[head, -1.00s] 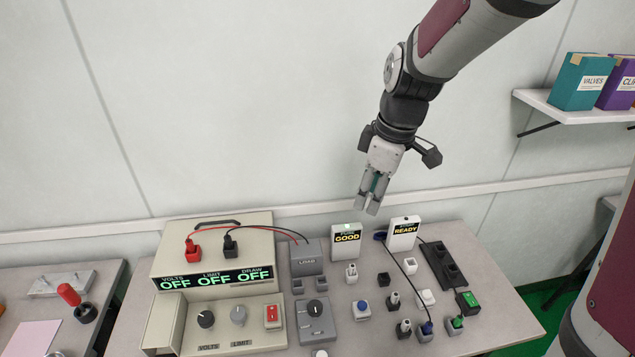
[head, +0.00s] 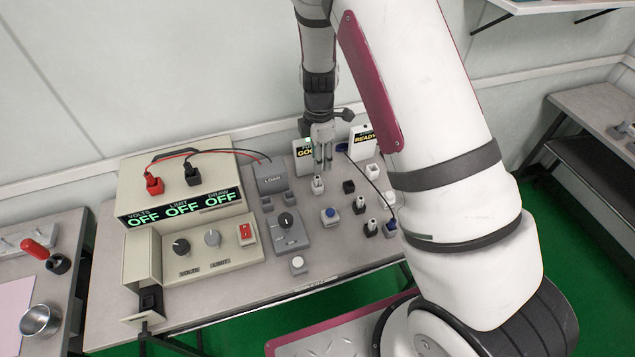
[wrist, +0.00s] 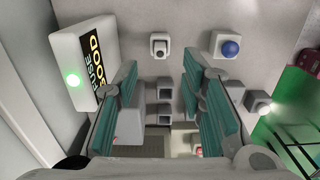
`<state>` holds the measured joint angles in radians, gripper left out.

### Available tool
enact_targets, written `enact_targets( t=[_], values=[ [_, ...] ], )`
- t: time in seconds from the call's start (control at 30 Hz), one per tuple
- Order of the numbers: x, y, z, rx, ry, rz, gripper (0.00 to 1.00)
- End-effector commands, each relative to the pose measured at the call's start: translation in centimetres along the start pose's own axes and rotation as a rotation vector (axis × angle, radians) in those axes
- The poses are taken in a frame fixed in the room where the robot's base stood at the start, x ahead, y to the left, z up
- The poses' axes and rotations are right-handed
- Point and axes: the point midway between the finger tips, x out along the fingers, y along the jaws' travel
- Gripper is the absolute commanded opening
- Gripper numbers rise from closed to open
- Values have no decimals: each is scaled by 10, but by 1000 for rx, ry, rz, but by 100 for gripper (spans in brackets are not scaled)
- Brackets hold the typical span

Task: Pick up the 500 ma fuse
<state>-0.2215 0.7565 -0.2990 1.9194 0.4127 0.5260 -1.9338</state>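No label reading 500 mA is legible, so I cannot tell which small part is that fuse. A white block with a grey part on top (head: 318,186) stands on the bench just below my gripper (head: 322,158); a white block also shows in the wrist view (wrist: 160,46), beyond the fingers. Dark blocks with pale-topped parts (head: 359,205) (head: 371,228) stand further right. My gripper is open, its teal pads apart (wrist: 165,88), with nothing held between them. It hangs above the bench, in front of the tester marked FUSE GOOD (wrist: 88,60).
The READY tester (head: 362,139) stands right of the gripper. A blue button box (head: 330,217), a dark block (head: 348,187) and a LOAD unit (head: 270,179) are nearby. The power supply (head: 190,238) fills the left. My arm hides the bench's right end.

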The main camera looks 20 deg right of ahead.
Motion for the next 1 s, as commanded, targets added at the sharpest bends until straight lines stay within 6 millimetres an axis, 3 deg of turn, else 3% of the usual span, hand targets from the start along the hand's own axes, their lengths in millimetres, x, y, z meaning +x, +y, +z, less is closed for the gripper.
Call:
enact_targets(
  t=[0.7,1.0],
  values=[
    [71,0,-4,2,0,0,37],
    [74,0,-5,2,1,1,34]
  ],
)
